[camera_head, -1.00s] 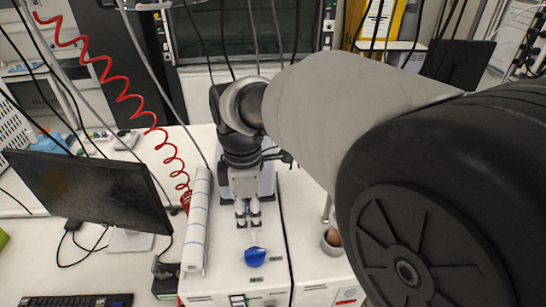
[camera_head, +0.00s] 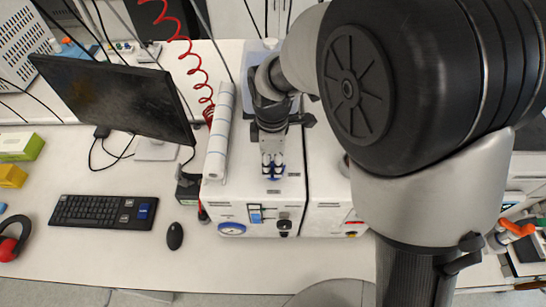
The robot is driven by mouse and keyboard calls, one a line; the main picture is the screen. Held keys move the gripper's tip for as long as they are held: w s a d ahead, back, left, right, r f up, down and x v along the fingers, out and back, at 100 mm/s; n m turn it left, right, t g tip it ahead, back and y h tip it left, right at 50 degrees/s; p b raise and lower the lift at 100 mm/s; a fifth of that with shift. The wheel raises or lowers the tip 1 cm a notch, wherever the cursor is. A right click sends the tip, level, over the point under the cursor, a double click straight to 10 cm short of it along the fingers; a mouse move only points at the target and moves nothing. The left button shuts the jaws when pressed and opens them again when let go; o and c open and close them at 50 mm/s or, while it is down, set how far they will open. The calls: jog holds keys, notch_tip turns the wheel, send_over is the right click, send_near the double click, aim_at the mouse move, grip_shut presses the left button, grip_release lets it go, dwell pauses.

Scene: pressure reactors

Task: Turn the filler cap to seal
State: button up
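The blue filler cap (camera_head: 272,176) is on top of the white reactor cabinet (camera_head: 236,190), near its front edge. It is mostly hidden under my gripper, with blue showing around and between the fingers. My gripper (camera_head: 273,170) points down over the cap, one finger to each side. It is too small in the view to tell whether the fingers press on the cap.
A rolled white sheet (camera_head: 219,130) lies just left of my gripper. A red coiled hose (camera_head: 190,55) hangs behind it. A monitor (camera_head: 112,95), keyboard (camera_head: 104,212) and mouse (camera_head: 175,236) are to the left. My arm hides much of the right.

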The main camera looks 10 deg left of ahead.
jog(key=shift+c, duration=0.6)
grip_shut()
jog(key=m, duration=0.4)
jog(key=shift+w+b, duration=0.1)
jog(key=shift+b, duration=0.2)
jog(key=m, duration=0.4)
jog(key=shift+w+m, duration=0.1)
jog(key=shift+m, duration=0.2)
jog(key=m, duration=0.4)
jog(key=shift+m+b, duration=0.3)
jog(key=shift+b, duration=0.05)
jog(key=m, duration=0.4)
jog(key=shift+w+d+m, duration=0.1)
jog(key=shift+m, duration=0.2)
